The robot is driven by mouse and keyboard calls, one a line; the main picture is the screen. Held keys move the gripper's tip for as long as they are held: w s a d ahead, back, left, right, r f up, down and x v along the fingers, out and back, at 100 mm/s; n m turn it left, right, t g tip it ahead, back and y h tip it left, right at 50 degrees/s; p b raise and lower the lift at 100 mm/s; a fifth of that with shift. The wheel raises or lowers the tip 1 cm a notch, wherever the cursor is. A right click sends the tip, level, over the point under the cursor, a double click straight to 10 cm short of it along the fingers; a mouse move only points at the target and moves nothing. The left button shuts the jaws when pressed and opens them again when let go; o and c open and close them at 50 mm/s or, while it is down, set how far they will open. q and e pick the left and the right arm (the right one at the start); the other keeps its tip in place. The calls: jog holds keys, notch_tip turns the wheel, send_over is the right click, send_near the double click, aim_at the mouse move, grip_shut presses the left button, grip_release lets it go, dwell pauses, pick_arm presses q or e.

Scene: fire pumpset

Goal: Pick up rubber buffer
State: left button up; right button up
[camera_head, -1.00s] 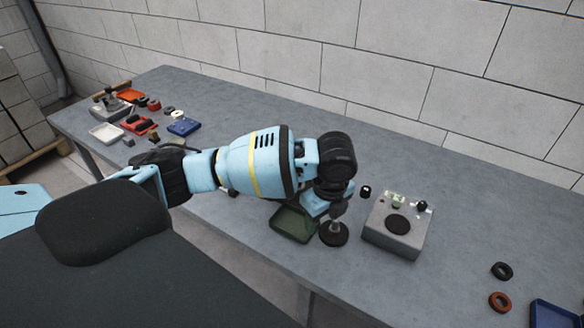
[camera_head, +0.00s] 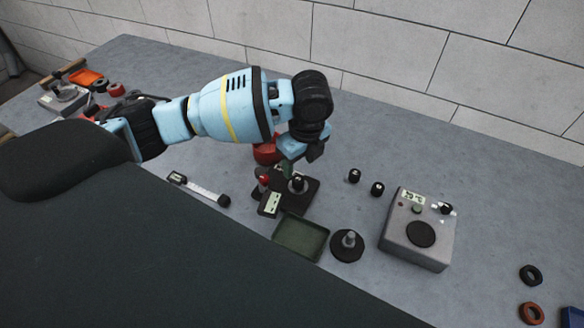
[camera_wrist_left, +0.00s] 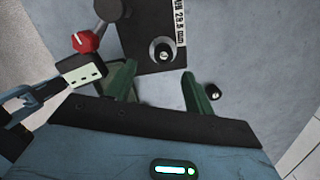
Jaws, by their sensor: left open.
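Two small black cylinders that look like rubber buffers, a left one (camera_head: 354,175) and a right one (camera_head: 377,188), stand on the table left of the grey box. Another black round piece with a metal stud (camera_head: 298,183) sits on a dark measuring fixture (camera_head: 272,204); it also shows in the left wrist view (camera_wrist_left: 162,50). My left gripper (camera_head: 300,160) is over the fixture. In the left wrist view its green fingers (camera_wrist_left: 158,69) are apart and empty, with the studded piece just beyond the gap. A small black cylinder (camera_wrist_left: 214,92) lies outside the right finger. My right gripper is out of view.
A green tray (camera_head: 301,237) and a black disc with a post (camera_head: 347,246) lie in front of the fixture. A grey box (camera_head: 418,228) stands to the right, with rings (camera_head: 530,275) beyond. A caliper-like tool (camera_head: 199,189) lies left. The back right table is clear.

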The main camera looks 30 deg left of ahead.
aim_at(299, 179)
pick_arm(q)
jog(key=shift+w+a, duration=0.15)
jog(key=shift+f, duration=0.9)
jog(key=shift+w+a+f+b, duration=0.1)
jog(key=shift+w+f+b, duration=0.05)
jog(key=shift+f, duration=1.35)
jog(key=shift+w+f+b, duration=0.1)
jog(key=shift+f+b, duration=0.05)
jog(key=shift+f, duration=1.3)
jog(key=c, duration=1.1)
jog(key=shift+r, duration=0.1)
